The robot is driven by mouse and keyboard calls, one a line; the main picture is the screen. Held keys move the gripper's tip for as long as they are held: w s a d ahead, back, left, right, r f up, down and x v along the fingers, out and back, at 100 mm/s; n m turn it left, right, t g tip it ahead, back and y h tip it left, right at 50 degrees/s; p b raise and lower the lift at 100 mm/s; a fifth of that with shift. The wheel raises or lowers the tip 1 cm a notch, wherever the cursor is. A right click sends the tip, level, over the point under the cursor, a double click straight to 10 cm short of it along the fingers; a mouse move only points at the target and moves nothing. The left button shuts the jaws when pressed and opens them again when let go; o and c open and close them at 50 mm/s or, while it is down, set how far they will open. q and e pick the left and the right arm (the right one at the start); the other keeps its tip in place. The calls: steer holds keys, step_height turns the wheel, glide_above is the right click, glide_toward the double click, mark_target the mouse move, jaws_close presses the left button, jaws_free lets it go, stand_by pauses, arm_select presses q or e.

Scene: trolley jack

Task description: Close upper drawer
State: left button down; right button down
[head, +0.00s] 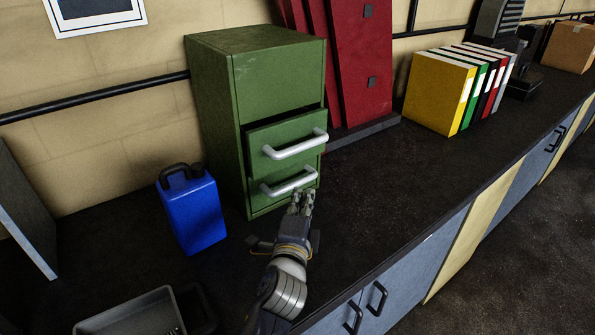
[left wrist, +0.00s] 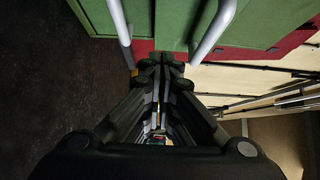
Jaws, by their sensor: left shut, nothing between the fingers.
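A green cabinet (head: 215,110) stands on the dark worktop, with two drawers. The upper drawer (head: 262,137) sticks out a little, with a dark gap above its front; its pale bar handle is (head: 297,146). The lower drawer (head: 258,199) has a similar handle (head: 289,182) and looks roughly flush. My left gripper (head: 302,196) is shut and empty, just in front of and below the lower handle; I cannot tell if it touches. In the left wrist view, its fingers (left wrist: 160,64) are together near the green fronts and two pale handles. My right gripper is out of view.
A blue canister (head: 192,212) stands left of the cabinet, and a grey tray (head: 133,313) lies at the front left. Red panels (head: 350,60) lean behind, and binders (head: 440,95) stand to the right. The worktop right of my gripper is clear.

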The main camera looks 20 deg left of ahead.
mark_target(288, 164)
arm_select(q)
steer(key=w+a+p, duration=0.1)
steer(key=w, duration=0.2)
steer(key=w+a+p, duration=0.1)
steer(key=w, duration=0.2)
steer(key=w+a+p, duration=0.1)
steer(key=w+a, duration=0.1)
steer(key=w, duration=0.1)
steer(key=shift+w+a+f, duration=0.1)
steer(key=shift+w, duration=0.25)
steer(key=w+a, duration=0.2)
steer(key=a, duration=0.1)
steer(key=shift+w+a, duration=0.15)
steer(key=shift+w, duration=0.15)
